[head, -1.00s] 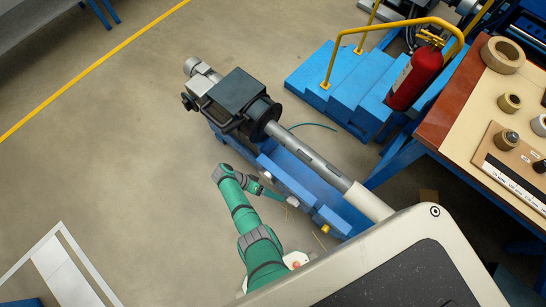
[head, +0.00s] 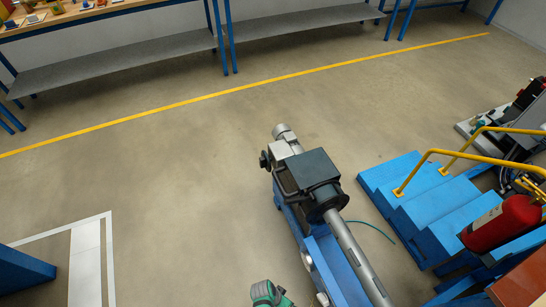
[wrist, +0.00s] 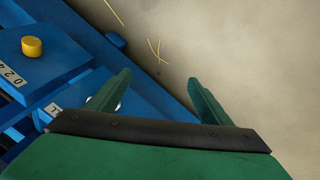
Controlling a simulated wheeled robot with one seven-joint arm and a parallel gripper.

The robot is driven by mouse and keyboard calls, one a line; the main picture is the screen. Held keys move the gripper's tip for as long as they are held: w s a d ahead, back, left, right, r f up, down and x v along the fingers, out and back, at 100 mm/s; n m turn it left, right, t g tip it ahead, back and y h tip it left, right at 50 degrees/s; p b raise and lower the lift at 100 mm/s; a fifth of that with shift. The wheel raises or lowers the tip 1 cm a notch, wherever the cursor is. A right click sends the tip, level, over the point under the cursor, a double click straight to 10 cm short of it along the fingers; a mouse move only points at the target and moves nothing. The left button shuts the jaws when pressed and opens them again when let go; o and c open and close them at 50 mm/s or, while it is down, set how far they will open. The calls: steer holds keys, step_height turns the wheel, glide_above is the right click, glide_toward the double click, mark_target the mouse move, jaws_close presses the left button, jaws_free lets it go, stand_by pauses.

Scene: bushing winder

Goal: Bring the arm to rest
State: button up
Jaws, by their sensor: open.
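My gripper (wrist: 160,96) shows in the wrist view with its two green fingers spread apart and nothing between them. It points down past the edge of the blue machine frame (wrist: 75,63), with bare floor beyond the right finger. In the head view only a green and grey piece of my arm shows at the bottom edge; the gripper itself is out of that picture. The bushing winder (head: 318,180), with its grey head and long metal shaft, stands on a blue base beside my arm.
Blue steps (head: 420,205) with a yellow handrail and a red fire extinguisher (head: 502,226) stand at right. A workbench shelf (head: 120,70) runs along the back behind a yellow floor line (head: 250,83). The floor at centre left is clear. A yellow knob (wrist: 32,46) sits on the blue frame.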

steer(key=s+a+r+n+t+y, duration=0.2)
steer(key=s+a+r+t, duration=0.15)
steer(key=r, duration=0.45)
steer(key=s+a+r+n+t+y, duration=0.1)
steer(key=s+a+r+n+t, duration=0.2)
steer(key=r, duration=0.4)
step_height(320, 180, up, 35)
steer(key=s+d+n+t+y, duration=0.1)
steer(key=s+n+t, duration=0.1)
steer(key=t, duration=0.7)
steer(key=shift+s+r, duration=0.2)
